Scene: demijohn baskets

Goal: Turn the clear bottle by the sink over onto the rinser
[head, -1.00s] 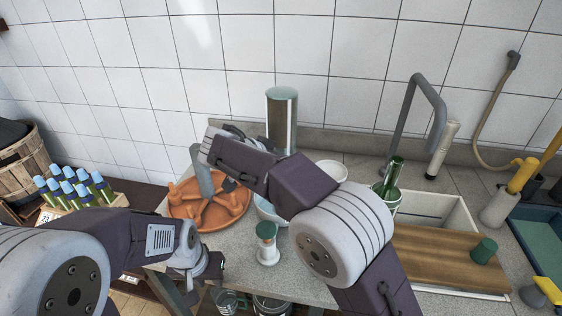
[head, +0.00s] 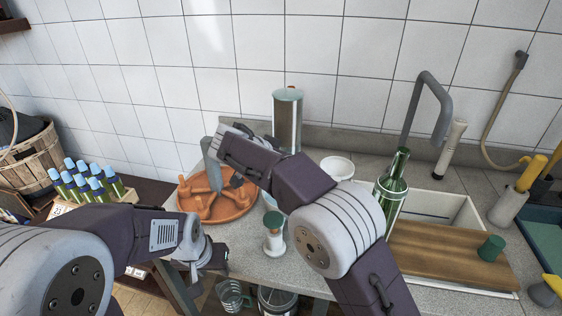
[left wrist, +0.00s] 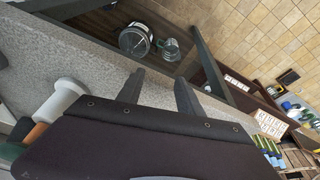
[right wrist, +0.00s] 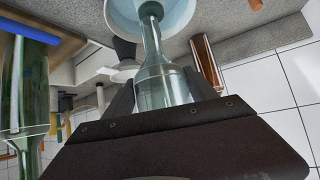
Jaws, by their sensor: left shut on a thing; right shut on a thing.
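The clear bottle (right wrist: 165,80) is tilted neck-away in the right wrist view, its mouth over or in a pale blue round basin (right wrist: 178,16) that looks like the rinser. I cannot tell whether it is seated. My right gripper (right wrist: 158,84) is shut on the bottle's body. In the head view my right arm hides the bottle and most of the basin (head: 271,201). My left gripper (left wrist: 160,80) is near the counter's front edge, fingers apart, with nothing visible between them. I cannot tell what it holds.
An orange tray with a grey post (head: 236,206) stands left, a green-topped white stand (head: 273,236) in front. A green bottle (head: 392,190) stands by the sink, which a wooden board (head: 445,254) partly covers. A tall metal cylinder (head: 288,115) stands behind.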

